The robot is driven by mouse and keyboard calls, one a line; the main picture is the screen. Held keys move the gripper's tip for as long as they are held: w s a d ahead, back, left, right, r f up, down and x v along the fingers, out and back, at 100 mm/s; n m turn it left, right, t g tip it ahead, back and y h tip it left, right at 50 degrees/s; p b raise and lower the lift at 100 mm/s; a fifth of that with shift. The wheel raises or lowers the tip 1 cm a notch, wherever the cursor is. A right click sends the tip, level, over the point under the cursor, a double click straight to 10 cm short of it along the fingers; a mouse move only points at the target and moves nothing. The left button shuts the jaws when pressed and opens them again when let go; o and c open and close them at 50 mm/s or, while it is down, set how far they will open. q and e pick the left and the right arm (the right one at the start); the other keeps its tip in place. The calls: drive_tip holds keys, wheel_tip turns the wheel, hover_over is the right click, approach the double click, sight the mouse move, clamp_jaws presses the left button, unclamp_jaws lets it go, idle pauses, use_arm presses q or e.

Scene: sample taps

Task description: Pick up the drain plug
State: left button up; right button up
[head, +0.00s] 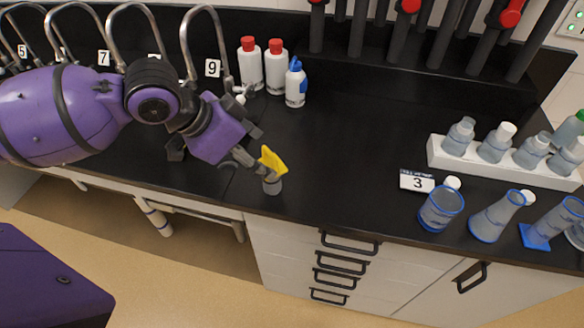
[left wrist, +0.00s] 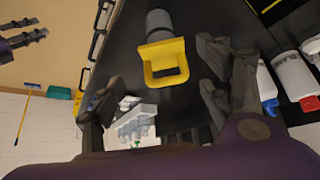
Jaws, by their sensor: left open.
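The drain plug stands upright on the black counter near its front edge, with a grey cylindrical body (head: 272,186) and a yellow handle (head: 273,160) on top. My left gripper (head: 256,152) is open beside the handle. In the left wrist view its fingers (left wrist: 163,72) are spread to either side of the handle, with gaps between. My right gripper (left wrist: 28,31) appears at the upper left of that view, empty, its fingers apart.
Red-capped white bottles (head: 249,64) and a blue-topped bottle (head: 296,84) stand behind. Curved taps (head: 207,45) line the back left. A bottle rack (head: 500,165), a number 3 card (head: 417,181) and a beaker (head: 440,208) are at right. The counter between is clear.

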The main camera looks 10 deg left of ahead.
sight(271, 165)
use_arm(q)
drive_tip(key=shift+w+d+f, duration=0.15)
drive_tip(key=shift+w+d, duration=0.1)
drive_tip(key=shift+w, duration=0.05)
drive_tip(key=shift+w+d+f, duration=0.1)
drive_tip(key=shift+f, duration=0.75)
drive_tip(key=x, duration=0.4)
drive_tip(key=shift+w+a+f, duration=0.1)
drive_tip(key=shift+a+f, duration=0.15)
drive_tip(key=shift+f, duration=0.15)
drive_tip(key=shift+w+d+f, duration=0.15)
drive_tip(key=shift+f, duration=0.1)
drive_tip(key=c, duration=1.5)
use_arm(e)
drive_tip(key=shift+s+a+f, duration=0.1)
drive_tip(key=shift+s+f, duration=0.25)
drive_tip(key=shift+f, duration=0.1)
use_arm(q)
drive_tip(key=shift+r, duration=0.1)
use_arm(e)
drive_tip(key=shift+a, duration=0.15)
